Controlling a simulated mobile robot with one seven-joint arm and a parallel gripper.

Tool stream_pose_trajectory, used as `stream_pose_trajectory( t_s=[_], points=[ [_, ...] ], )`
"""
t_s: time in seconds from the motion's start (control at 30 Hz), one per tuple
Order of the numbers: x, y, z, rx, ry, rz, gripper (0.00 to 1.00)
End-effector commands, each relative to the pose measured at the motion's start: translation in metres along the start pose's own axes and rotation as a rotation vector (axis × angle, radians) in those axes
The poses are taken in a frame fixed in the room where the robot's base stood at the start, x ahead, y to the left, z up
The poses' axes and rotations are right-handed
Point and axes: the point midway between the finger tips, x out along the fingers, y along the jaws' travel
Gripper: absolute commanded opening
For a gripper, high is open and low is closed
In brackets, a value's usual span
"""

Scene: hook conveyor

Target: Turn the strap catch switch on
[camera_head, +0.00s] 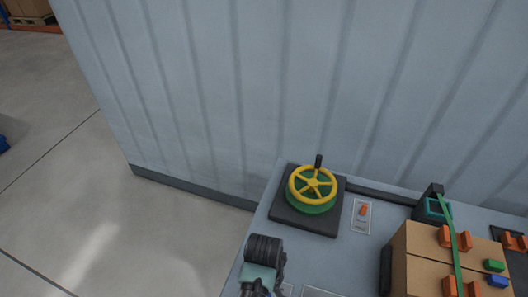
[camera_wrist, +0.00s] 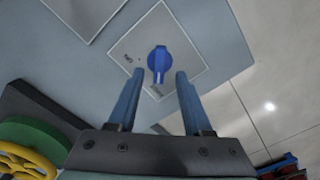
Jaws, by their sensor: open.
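A blue rotary knob (camera_wrist: 160,64) sits on a square light plate (camera_wrist: 137,38) in the wrist view. Marks on the plate are too small to read. My gripper (camera_wrist: 158,82) is open, with its two blue fingers on either side of the knob's lower part in the picture; I cannot tell whether they touch it. In the head view my wrist (camera_head: 262,262) hides the knob. An orange switch (camera_head: 363,210) on a pale plate stands to the right of the handwheel. I cannot tell from labels which switch is the strap catch switch.
A yellow and green handwheel (camera_head: 312,186) stands on a dark base on the grey table (camera_head: 340,262). A cardboard box (camera_head: 418,262) with a green strap (camera_head: 453,240) and orange clips stands at right. A ribbed wall (camera_head: 290,90) rises behind; open floor lies left.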

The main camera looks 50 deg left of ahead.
Motion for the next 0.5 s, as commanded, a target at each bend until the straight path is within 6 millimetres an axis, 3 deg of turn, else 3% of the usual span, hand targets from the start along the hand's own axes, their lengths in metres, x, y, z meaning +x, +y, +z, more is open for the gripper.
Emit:
stream_pose_trajectory(
  t_s=[0.2, 0.5],
  points=[
    [0.027, 0.0, 0.0, 0.0, 0.0, 0.0, 0.5],
    [0.034, 0.0, 0.0, 0.001, 0.002, 0.002, 0.5]
  ],
)
